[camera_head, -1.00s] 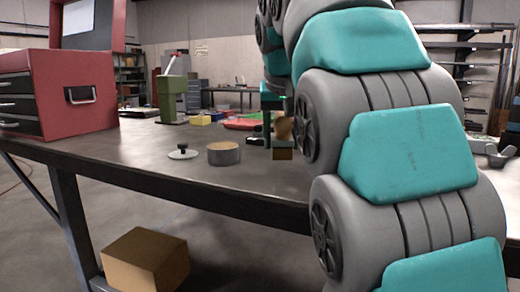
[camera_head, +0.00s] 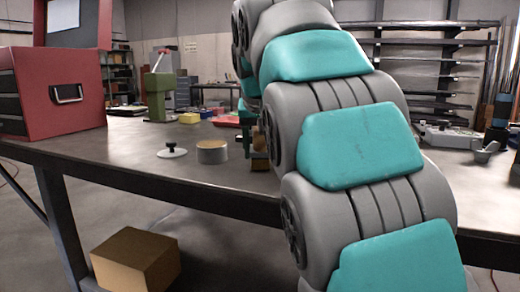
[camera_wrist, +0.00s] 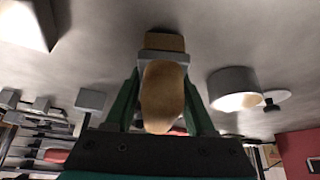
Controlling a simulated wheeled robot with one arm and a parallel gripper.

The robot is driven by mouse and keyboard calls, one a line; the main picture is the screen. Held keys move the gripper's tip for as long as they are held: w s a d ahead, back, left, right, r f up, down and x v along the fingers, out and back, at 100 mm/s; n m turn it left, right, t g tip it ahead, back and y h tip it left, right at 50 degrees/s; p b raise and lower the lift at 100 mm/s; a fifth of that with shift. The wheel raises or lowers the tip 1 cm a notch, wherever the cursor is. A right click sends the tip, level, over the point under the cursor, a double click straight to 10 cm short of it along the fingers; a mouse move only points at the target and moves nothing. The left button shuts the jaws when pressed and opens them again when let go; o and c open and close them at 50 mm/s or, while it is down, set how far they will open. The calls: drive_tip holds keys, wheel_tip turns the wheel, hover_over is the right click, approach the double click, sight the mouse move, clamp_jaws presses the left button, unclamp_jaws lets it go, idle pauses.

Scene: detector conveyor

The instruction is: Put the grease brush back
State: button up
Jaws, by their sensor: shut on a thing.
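The grease brush (camera_wrist: 162,95) has a rounded wooden handle, a grey band and a tan block-shaped end. My gripper (camera_wrist: 162,88), with green fingers, is shut on its handle in the wrist view. In the head view the brush (camera_head: 260,160) is partly hidden behind my arm, over the workbench (camera_head: 130,162), just right of a short grey tin (camera_head: 212,153) with a tan top. My gripper (camera_head: 248,125) is mostly hidden there. The tin also shows in the wrist view (camera_wrist: 230,82), apart from the brush. I cannot tell if the brush touches the bench.
A round lid with a black knob (camera_head: 172,152) lies left of the tin. A red toolbox (camera_head: 60,95), a green press (camera_head: 158,92), a yellow box (camera_head: 189,118) and a red tray (camera_head: 228,119) stand around. A cardboard box (camera_head: 137,260) is below. The bench front is clear.

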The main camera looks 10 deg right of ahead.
drive_tip(key=shift+f, duration=0.15)
drive_tip(key=o, duration=1.3)
